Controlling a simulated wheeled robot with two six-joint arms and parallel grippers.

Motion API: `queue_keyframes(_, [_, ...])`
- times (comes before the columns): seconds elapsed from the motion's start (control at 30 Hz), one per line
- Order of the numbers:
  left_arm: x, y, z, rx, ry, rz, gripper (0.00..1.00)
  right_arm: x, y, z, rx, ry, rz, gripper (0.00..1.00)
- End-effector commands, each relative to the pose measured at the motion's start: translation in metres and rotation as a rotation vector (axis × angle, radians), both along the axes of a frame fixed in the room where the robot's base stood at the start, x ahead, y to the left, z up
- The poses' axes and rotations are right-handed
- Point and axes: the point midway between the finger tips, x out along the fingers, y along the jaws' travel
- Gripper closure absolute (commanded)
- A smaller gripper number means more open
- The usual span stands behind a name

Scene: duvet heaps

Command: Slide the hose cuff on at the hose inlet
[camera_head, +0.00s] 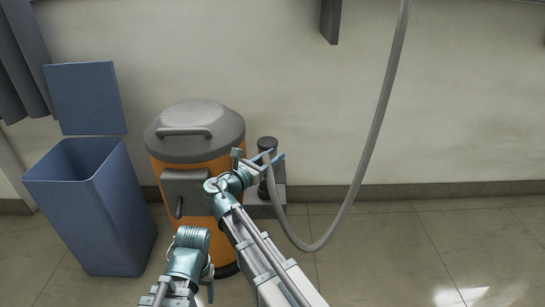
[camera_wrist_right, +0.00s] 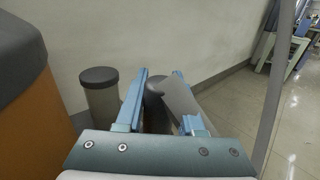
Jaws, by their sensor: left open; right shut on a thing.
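The hose (camera_head: 372,150) is a long grey tube that hangs down, loops low and rises to my right gripper (camera_head: 275,160). That gripper is shut on the hose's end, where the cuff is. In the right wrist view a dark rounded piece (camera_wrist_right: 154,90) and a light grey length of hose (camera_wrist_right: 181,98) show between its blue fingers. The orange canister (camera_head: 198,169) with a grey lid stands at the left. A dark-capped cylinder (camera_head: 267,144) stands beside it, just behind my right gripper; I cannot tell whether it is the hose inlet. My left gripper (camera_head: 206,287) is open, low in front of the canister, partly hidden.
A blue bin (camera_head: 105,215) with its lid raised stands left of the canister. A grey block (camera_head: 261,208) sits at the canister's right foot. The wall (camera_head: 450,100) is close behind. The tiled floor (camera_head: 400,260) at the right is clear.

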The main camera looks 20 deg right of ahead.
Motion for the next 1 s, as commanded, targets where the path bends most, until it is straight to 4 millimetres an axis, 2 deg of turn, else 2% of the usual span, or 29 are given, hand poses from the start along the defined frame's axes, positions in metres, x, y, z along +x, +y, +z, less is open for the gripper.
queue_keyframes(1.0, [0.000,0.000,-0.026,0.000,0.000,0.000,0.39,0.000,0.000,-0.026,0.000,0.000,0.000,1.00])
